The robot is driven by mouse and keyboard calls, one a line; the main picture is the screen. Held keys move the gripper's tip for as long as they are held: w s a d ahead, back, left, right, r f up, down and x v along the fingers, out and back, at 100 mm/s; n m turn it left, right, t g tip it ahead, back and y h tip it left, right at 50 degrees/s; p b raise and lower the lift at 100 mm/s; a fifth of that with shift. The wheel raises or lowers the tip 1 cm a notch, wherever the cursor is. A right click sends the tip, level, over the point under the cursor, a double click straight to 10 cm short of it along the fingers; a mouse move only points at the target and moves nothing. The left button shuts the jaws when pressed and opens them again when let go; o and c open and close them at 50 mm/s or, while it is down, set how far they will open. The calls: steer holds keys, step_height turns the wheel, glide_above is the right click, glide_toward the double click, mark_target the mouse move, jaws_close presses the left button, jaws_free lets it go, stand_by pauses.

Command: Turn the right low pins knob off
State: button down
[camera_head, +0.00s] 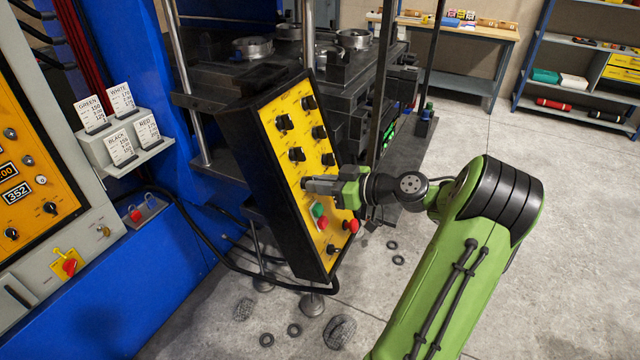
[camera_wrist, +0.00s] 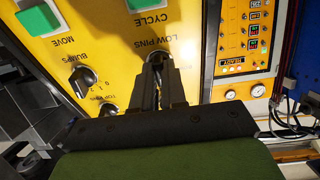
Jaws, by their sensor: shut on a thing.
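The yellow control panel (camera_head: 296,107) with a black housing stands tilted in the middle of the head view. My gripper (camera_head: 308,184) reaches it from the right and touches its face above the green button (camera_head: 317,209). In the wrist view, the fingers of my gripper (camera_wrist: 157,65) are closed together just below the "LOW PINS" label (camera_wrist: 165,45). They are shut on the low pins knob, which they hide almost fully. Its pointer direction cannot be seen.
A red button (camera_head: 322,223) and a protruding red knob (camera_head: 352,226) lie below my gripper. Open floor (camera_head: 560,200) is at right.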

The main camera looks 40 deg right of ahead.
steer(key=c, duration=1.2)
jaws_free()
steer(key=p+v, duration=0.1)
steer(key=v, duration=1.5)
steer(key=shift+a, duration=0.1)
steer(key=shift+w, duration=0.1)
